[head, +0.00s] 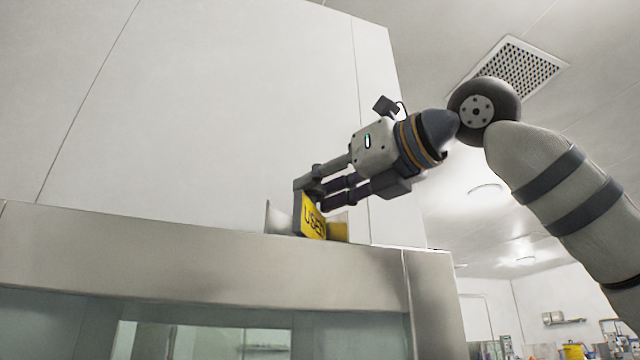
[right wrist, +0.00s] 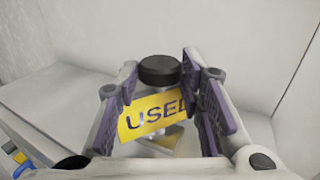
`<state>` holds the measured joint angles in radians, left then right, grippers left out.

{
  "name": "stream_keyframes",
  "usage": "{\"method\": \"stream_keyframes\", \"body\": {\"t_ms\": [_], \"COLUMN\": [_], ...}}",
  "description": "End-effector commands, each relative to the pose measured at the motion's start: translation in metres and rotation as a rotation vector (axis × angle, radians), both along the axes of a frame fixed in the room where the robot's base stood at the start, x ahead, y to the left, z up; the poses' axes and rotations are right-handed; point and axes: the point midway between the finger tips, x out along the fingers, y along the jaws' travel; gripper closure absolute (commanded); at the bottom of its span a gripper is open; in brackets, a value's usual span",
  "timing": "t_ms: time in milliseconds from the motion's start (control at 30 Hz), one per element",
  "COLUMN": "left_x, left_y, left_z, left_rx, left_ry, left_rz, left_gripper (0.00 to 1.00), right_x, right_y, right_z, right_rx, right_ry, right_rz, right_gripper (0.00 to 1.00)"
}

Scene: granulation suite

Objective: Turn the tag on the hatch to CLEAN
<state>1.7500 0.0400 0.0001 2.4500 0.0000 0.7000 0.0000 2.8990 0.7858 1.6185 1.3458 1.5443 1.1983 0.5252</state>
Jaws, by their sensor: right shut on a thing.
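The tag (head: 314,219) is a yellow plate with "USED" in dark letters. It stands at the top edge of the hatch's steel frame (head: 200,250), by a small pale metal bracket (head: 279,217). In the right wrist view the tag (right wrist: 140,118) shows between my fingers, with "USED" facing the camera and a black round knob (right wrist: 160,70) above it. My right gripper (head: 307,190) reaches down from the right and is shut on the tag at its knob end; the fingers cover part of it. The exact contact is partly hidden. My left gripper is not in view.
A tall pale wall panel (head: 230,100) rises behind the frame. Glass (head: 60,325) lies below the steel band. A yellow piece (head: 338,231) shows just right of the tag. The space right of the panel is open, with shelves and equipment far back.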

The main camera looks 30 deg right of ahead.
Motion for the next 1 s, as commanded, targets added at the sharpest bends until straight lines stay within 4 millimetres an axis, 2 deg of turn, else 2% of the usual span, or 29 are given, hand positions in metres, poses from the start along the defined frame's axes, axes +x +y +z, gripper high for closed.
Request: {"method": "stream_keyframes", "body": {"t_ms": [500,1000], "left_x": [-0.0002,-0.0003], "left_y": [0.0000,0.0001], "left_z": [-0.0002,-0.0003], "left_rx": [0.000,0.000], "left_ry": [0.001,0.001], "left_rz": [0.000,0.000], "left_gripper": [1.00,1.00], "right_x": [0.0060,0.0079], "right_y": [-0.0093,-0.0108], "right_z": [-0.0003,-0.0010], "right_rx": [0.005,0.000], "right_ry": [0.001,0.003], "right_rz": [0.422,0.590], "right_gripper": [0.93,0.93]}}
